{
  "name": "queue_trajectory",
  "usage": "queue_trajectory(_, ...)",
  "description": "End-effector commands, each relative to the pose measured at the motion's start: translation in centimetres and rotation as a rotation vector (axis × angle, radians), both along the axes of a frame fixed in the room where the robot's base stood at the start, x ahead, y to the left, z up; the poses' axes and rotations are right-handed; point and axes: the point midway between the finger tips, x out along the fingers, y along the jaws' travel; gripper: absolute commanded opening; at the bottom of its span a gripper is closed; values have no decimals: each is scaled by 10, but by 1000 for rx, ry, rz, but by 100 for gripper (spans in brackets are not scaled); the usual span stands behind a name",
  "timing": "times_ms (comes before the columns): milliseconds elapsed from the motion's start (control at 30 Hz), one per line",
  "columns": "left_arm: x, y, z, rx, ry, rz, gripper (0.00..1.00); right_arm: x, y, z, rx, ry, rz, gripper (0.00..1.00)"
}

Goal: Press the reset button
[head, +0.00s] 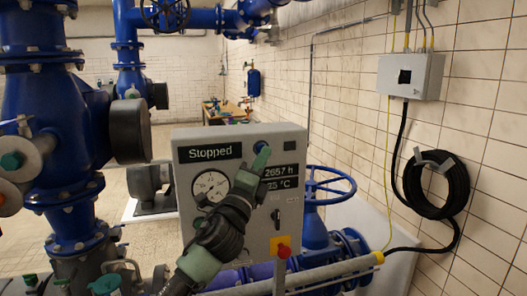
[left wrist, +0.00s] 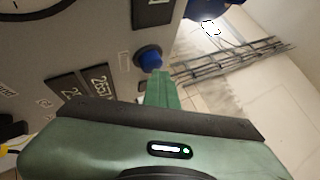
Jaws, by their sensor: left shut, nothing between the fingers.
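A grey control box (head: 184,178) stands in the middle of the head view, with a display reading "Stopped" (head: 210,153). A round blue button (head: 261,146) sits at its upper right; its small label is unreadable. It also shows in the left wrist view as a blue button (left wrist: 149,58) on a dark collar. My left gripper (head: 261,160) is shut and empty, its green fingertips just below the button. In the left wrist view the fingertips (left wrist: 162,77) overlap the button's lower edge. I cannot tell whether they touch it. My right gripper is not in view.
The box also carries a round gauge (head: 210,187), a display reading "2657 h" (head: 285,171), and a red-and-yellow switch (head: 281,246). A blue handwheel (head: 330,169) stands right of it. Large blue pipes (head: 45,110) fill the left. A black hose coil (head: 436,185) hangs on the tiled wall.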

Motion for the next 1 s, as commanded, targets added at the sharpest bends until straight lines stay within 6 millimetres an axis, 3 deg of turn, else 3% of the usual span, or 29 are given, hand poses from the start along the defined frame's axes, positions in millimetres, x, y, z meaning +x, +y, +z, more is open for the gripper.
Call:
queue_trajectory(500, -47, -16, 1, 0, 1, -2, 0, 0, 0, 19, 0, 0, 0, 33)
queue_trajectory(1000, -51, -17, 0, 0, -1, -1, 0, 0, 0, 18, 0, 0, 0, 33)
